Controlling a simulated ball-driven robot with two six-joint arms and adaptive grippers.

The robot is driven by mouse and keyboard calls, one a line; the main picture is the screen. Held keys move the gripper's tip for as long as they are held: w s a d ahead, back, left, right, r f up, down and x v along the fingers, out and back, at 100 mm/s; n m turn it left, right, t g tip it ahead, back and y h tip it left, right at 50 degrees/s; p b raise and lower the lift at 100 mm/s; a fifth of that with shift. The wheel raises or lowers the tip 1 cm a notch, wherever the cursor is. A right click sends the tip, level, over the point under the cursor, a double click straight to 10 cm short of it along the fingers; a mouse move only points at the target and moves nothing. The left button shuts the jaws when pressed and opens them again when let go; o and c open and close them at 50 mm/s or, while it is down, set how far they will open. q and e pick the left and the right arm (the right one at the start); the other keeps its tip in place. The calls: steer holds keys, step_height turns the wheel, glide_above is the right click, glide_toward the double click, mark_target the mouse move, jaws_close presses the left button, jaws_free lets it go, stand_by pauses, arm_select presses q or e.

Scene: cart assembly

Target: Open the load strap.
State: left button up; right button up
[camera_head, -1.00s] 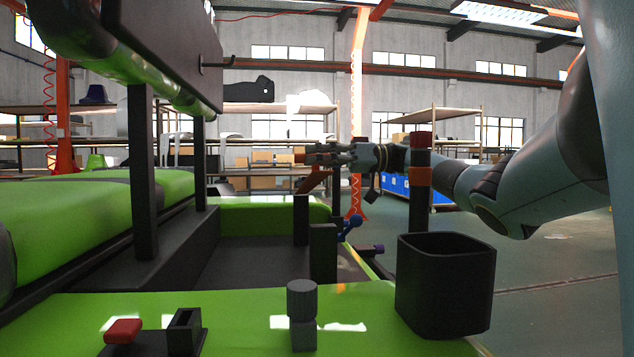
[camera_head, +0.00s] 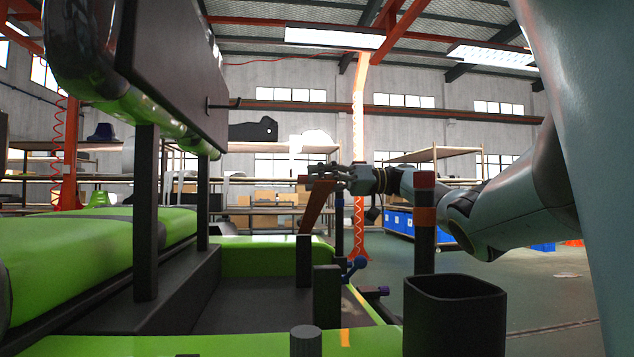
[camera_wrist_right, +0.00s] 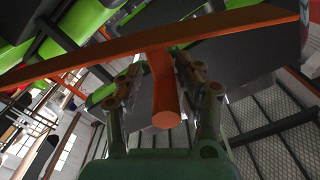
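The load strap is an orange bar that stands steeply tilted over a short black post in the head view (camera_head: 317,205). In the right wrist view the strap (camera_wrist_right: 70,65) crosses the picture as a long flat bar, with a round orange handle (camera_wrist_right: 164,95) sticking out toward the camera. My right gripper (camera_head: 318,174) is at the strap's upper end. In the wrist view its two fingers (camera_wrist_right: 160,80) lie on either side of the handle and appear closed on it; the exact contact is partly hidden. My left gripper is not in view.
A blue lever (camera_head: 355,266) sits near the strap's post. A green cart body (camera_head: 270,248) and dark uprights fill the left.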

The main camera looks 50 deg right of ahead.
steer(key=shift+s+r, duration=0.25)
steer(key=shift+d+f, duration=0.1)
steer(key=shift+d, duration=0.05)
steer(key=v, duration=0.7)
steer(key=shift+s, duration=0.15)
steer(key=shift+c, duration=0.3)
